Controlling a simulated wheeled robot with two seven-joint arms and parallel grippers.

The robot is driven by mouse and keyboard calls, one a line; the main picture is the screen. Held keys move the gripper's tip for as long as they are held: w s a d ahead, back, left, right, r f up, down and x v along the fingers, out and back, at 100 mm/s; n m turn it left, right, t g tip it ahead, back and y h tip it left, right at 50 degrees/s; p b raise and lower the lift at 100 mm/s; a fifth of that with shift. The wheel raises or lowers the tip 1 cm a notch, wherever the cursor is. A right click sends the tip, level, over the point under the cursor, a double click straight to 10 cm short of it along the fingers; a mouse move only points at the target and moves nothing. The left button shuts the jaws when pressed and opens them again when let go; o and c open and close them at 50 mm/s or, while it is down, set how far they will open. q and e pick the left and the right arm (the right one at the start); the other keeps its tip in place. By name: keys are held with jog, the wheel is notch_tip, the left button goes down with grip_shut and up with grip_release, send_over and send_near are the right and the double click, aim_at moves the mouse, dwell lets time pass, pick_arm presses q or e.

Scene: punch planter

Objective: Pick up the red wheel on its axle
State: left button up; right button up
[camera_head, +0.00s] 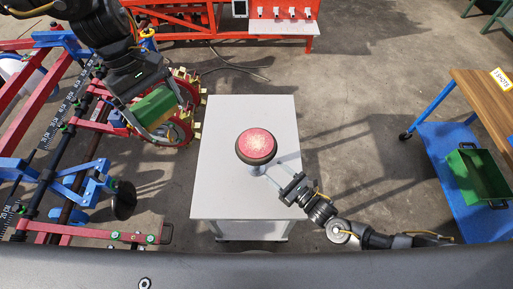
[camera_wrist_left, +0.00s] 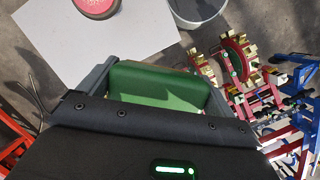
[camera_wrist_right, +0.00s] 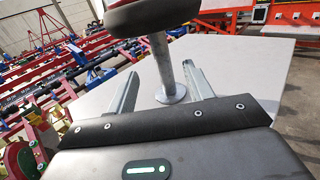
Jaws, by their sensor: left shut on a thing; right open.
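The red wheel (camera_head: 257,144), with a dark rim, sits flat on top of an upright grey axle on the white table (camera_head: 225,190). In the right wrist view the axle (camera_wrist_right: 162,62) stands on a round foot. My right gripper (camera_head: 274,175) is open, with its fingers low beneath the wheel. In the right wrist view the axle shows between the two fingers (camera_wrist_right: 160,88); I cannot tell whether they touch it. My left gripper (camera_head: 167,122) is shut on a green box (camera_head: 155,106), left of the table. The box also shows in the left wrist view (camera_wrist_left: 158,86).
A red and blue machine frame (camera_head: 75,165) with toothed red wheels fills the left side. A blue-framed cart (camera_head: 432,150) with a green crate (camera_head: 480,176) stands at the right. A red bench (camera_head: 262,27) is at the back. The table around the axle is clear.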

jog(key=x, duration=1.2)
jog(key=shift+c, duration=0.4)
grip_shut()
jog(key=shift+w, duration=0.1)
